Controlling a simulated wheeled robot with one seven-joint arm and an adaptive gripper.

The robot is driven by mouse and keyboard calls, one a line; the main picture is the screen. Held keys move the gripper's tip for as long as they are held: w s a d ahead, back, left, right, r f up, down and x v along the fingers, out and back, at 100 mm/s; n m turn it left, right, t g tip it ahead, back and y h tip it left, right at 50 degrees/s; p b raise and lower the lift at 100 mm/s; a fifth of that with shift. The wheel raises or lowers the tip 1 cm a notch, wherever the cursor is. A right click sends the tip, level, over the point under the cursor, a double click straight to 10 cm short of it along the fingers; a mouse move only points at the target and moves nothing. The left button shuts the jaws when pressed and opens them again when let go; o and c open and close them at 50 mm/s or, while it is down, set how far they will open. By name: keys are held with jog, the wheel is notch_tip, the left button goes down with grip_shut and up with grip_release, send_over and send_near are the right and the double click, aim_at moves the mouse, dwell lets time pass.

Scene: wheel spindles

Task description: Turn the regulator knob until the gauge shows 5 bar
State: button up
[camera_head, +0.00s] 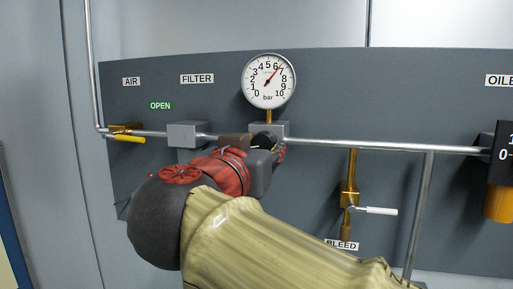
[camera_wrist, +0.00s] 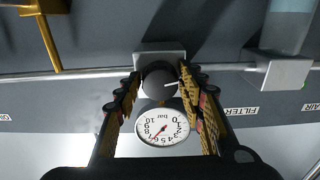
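The round white gauge (camera_head: 269,81) has its red needle pointing up and right, between 6 and 7 bar. It shows upside down in the wrist view (camera_wrist: 163,127). The dark round regulator knob (camera_wrist: 159,79) has a pale pointer mark toward the right of the wrist view. My gripper (camera_wrist: 161,82) has one finger on each side of the knob, the tips close to its rim. I cannot tell whether they touch it. In the head view my gripper (camera_head: 265,150) is at the regulator below the gauge, and my wrist and arm hide most of the knob.
A metal pipe (camera_head: 390,146) runs across the dark panel. A yellow-handled air valve (camera_head: 127,137) and a grey filter block (camera_head: 185,134) are to the left. A brass bleed valve with a white lever (camera_head: 376,210) hangs to the right, and an oiler (camera_head: 498,203) is at the far right.

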jog(key=c, duration=0.6)
jog(key=shift+c, duration=0.6)
jog(key=shift+f+n+b, duration=0.1)
jog(key=shift+n+b, duration=0.2)
jog(key=shift+b, duration=0.15)
jog(key=shift+d+r+n+b, duration=0.1)
jog(key=shift+n+b, duration=1.15)
jog(key=shift+n, duration=1.5)
jog(key=shift+r+n+b, duration=0.1)
jog(key=shift+n+b, duration=1.1)
jog(key=shift+n, duration=1.55)
jog(key=o, duration=1.2)
jog(key=shift+c, duration=0.2)
